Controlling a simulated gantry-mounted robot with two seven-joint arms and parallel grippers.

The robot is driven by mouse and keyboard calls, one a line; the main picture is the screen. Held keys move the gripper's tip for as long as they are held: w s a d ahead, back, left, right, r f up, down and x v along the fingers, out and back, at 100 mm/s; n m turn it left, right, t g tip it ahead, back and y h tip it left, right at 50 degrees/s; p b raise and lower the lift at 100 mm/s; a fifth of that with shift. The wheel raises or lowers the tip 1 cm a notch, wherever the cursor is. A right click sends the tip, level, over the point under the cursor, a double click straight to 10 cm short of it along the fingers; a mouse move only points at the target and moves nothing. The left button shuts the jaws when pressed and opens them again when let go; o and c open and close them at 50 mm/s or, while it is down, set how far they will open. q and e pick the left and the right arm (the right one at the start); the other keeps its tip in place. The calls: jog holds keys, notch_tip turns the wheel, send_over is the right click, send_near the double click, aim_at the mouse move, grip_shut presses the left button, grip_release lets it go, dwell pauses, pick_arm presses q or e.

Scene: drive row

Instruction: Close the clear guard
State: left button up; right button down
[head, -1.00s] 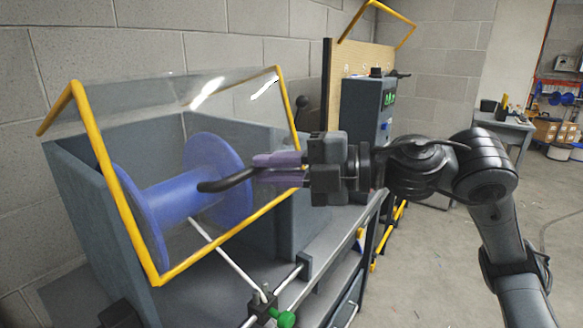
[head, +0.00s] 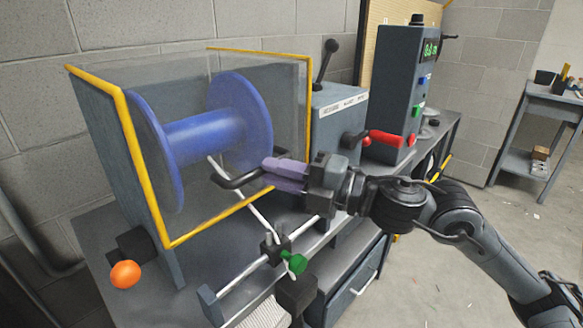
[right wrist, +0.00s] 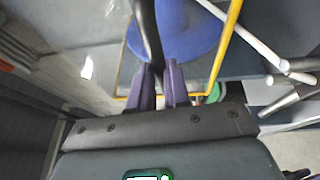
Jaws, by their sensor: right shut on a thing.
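The clear guard (head: 139,160), a transparent panel with a yellow frame, hangs down in front of the blue spool (head: 205,132) in the head view. Its lower yellow edge is low across the front of the grey housing; I cannot tell whether it touches a stop. A black bar handle (head: 228,183) sticks out from the guard's front. My right gripper (head: 270,172), with purple fingers, is shut on this handle. In the right wrist view, the handle (right wrist: 146,30) runs between the fingertips (right wrist: 158,72). My left gripper is not in view.
A metal rod with a green knob (head: 295,263) lies below the guard. An orange ball knob (head: 125,274) is at lower left. A red-handled lever (head: 385,138) and a control box (head: 405,90) stand to the right. Open floor lies at the far right.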

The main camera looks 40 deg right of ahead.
jog(key=shift+w+f, duration=0.2)
jog(key=shift+f, duration=0.6)
jog(key=c, duration=1.1)
grip_release()
jog(key=shift+w, duration=0.1)
jog(key=shift+r, duration=0.1)
jog(key=shift+r, duration=0.2)
jog(key=shift+s, duration=0.2)
jog(key=r+b+v, duration=0.1)
jog(key=v, duration=0.9)
jog(key=shift+s+d+f, duration=0.2)
jog(key=shift+s+f, duration=0.05)
jog(key=shift+f, duration=0.15)
